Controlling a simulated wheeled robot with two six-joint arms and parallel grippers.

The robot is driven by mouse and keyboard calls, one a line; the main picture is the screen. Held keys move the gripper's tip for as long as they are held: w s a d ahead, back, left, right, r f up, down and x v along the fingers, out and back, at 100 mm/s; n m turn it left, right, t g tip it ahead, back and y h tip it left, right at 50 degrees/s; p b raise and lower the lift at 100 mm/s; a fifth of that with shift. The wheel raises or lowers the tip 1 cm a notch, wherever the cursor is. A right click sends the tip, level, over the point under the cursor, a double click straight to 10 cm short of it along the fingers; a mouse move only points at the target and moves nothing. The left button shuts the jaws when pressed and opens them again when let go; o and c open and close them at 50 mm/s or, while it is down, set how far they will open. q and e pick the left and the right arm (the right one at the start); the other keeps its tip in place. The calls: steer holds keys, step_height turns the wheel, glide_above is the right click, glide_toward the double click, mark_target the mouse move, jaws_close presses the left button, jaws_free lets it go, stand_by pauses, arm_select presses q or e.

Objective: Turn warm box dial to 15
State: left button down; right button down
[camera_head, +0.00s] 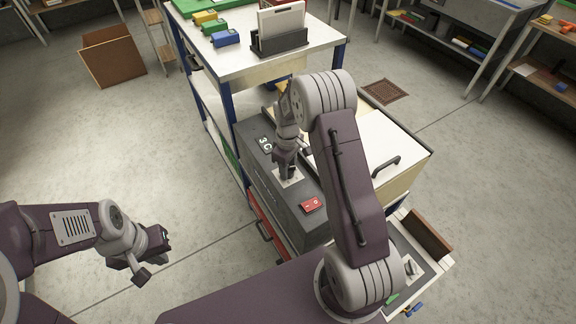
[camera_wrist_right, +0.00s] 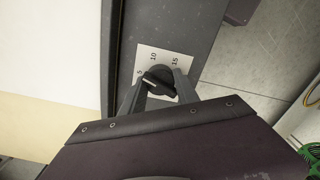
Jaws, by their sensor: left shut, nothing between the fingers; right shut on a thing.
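The warm box is a grey control panel (camera_head: 262,180) with a cream, white-lidded box (camera_head: 385,145) beside it. Its black dial (camera_wrist_right: 158,78) sits on a white plate (camera_wrist_right: 148,58) marked 5, 10 and 15. The dial's pale mark lies at its left end, on the side of the 5; its exact reading is hard to tell. My right gripper (camera_wrist_right: 160,90) is shut on the dial, one finger on each side. In the head view this gripper (camera_head: 288,172) covers the dial. My left gripper (camera_head: 150,262) is shut and empty over the floor at lower left.
A red switch (camera_head: 311,205) sits on the panel near the dial, and a small display (camera_head: 265,143) is at its far end. A blue-framed shelf (camera_head: 235,70) with colored blocks stands behind. A black lid handle (camera_head: 384,165) sticks up.

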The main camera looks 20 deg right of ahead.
steer(key=m+p, duration=0.1)
steer(key=m, duration=0.3)
steer(key=shift+r+m+p, duration=0.15)
steer(key=shift+m+p, duration=0.15)
steer(key=shift+p, duration=0.1)
steer(key=m+p, duration=0.1)
steer(key=m, duration=0.4)
steer(key=shift+p, duration=0.3)
steer(key=m+p, duration=0.1)
steer(key=m, duration=0.4)
steer(key=shift+w+m, duration=0.1)
steer(key=shift+m, duration=0.3)
steer(key=shift+m+p, duration=0.35)
steer(key=shift+m, duration=1.95)
steer(key=c, duration=0.9)
jaws_free()
step_height(320, 180, up, 9)
steer(key=shift+f, duration=0.1)
